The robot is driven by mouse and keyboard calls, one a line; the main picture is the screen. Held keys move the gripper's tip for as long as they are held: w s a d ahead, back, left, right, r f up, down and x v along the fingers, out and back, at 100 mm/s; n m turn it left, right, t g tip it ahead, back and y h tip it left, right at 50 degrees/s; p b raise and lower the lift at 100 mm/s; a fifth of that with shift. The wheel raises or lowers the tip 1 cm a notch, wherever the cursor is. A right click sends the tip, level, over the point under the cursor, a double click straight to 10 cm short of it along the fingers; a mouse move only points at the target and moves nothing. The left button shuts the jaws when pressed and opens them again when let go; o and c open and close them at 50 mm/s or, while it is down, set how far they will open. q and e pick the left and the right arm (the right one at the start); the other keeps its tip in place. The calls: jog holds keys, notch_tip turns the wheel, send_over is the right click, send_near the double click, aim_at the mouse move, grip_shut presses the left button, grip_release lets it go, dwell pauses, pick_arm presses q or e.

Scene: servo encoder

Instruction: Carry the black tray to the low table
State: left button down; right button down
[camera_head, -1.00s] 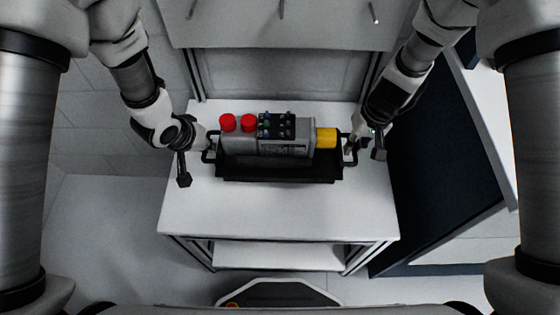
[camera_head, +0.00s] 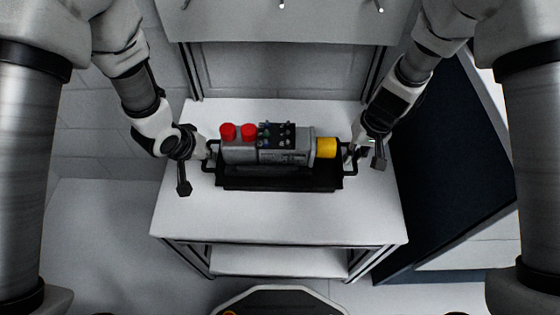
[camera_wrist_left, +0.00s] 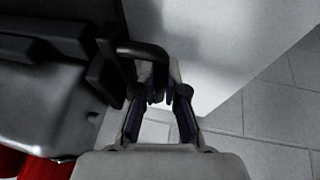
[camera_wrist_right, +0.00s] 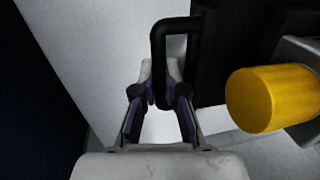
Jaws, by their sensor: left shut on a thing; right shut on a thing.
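The black tray (camera_head: 280,183) is over the white table (camera_head: 285,222) in the head view, with a loop handle at each end. Whether it touches the tabletop is hard to tell. A grey servo encoder unit (camera_head: 285,157) with two red caps and a yellow end lies in the tray. My left gripper (camera_head: 208,150) is shut on the tray's left handle, also seen in the left wrist view (camera_wrist_left: 158,88). My right gripper (camera_head: 350,153) is shut on the right handle, which crosses between the fingers in the right wrist view (camera_wrist_right: 160,95).
A panel with hooks (camera_head: 285,20) stands behind the table. A dark-topped surface (camera_head: 440,190) lies to the right. The table has a lower shelf (camera_head: 280,262).

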pick_arm(q)
jog(key=c, duration=1.2)
grip_release()
jog(key=shift+p, duration=0.3)
pick_arm(e)
jog(key=c, duration=1.2)
grip_release()
pick_arm(q)
jog(key=shift+r, duration=0.1)
pick_arm(e)
jog(key=shift+r, duration=0.1)
